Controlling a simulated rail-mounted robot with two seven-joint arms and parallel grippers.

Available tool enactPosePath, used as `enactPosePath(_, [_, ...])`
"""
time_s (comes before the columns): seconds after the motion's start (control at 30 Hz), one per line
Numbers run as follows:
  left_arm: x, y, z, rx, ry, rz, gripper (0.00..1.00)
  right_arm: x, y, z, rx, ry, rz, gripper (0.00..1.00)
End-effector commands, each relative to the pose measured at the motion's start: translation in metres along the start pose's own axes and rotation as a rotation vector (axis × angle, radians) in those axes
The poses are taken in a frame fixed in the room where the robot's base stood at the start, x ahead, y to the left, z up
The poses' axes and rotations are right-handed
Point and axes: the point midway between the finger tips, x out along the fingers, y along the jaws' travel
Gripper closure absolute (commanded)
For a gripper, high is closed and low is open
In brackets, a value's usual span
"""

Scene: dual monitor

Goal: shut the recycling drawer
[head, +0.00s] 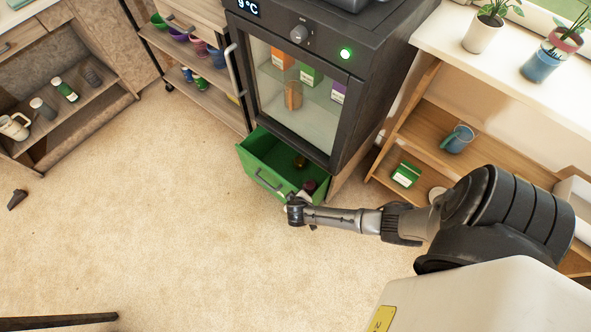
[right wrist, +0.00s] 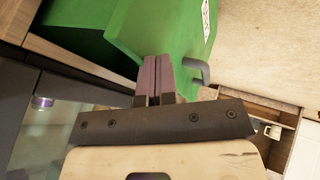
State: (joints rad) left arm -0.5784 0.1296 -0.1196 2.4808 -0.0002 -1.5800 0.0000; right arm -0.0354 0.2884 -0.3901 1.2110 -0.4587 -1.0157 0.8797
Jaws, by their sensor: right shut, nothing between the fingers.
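The green recycling drawer (head: 257,178) stands pulled out below the glass-fronted appliance, with a dark handle (head: 268,182) on its front. A small dark item (head: 300,161) lies inside. My right gripper (head: 309,187) is at the drawer's front right corner, with its mauve fingers shut and empty. In the right wrist view the fingers (right wrist: 157,76) lie against or just in front of the green drawer (right wrist: 160,30), beside its handle (right wrist: 197,70); I cannot tell whether they touch. My left gripper is not in view.
The dark appliance (head: 345,110) stands above the drawer. A wooden shelf unit (head: 425,125) with a blue mug (head: 458,138) and a green box (head: 406,174) is on the right. A cart (head: 200,95) with bowls stands left. The carpet before the drawer is clear.

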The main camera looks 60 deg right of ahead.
Motion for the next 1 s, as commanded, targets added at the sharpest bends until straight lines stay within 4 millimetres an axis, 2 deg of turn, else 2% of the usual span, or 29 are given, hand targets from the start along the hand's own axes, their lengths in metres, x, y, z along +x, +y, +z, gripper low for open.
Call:
enactPosePath(0.2, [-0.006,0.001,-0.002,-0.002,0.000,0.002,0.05,0.020,0.034,-0.006,-0.015,0.008,-0.005,1.00])
enactPosePath(0.43, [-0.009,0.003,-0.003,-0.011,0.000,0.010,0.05,0.033,0.057,-0.007,-0.015,0.008,-0.007,1.00])
enactPosePath(0.63, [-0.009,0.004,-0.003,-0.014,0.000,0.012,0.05,0.038,0.066,-0.007,-0.017,0.009,-0.008,1.00])
enactPosePath(1.0, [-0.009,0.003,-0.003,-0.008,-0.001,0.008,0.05,0.039,0.067,-0.007,-0.016,0.009,-0.008,1.00])
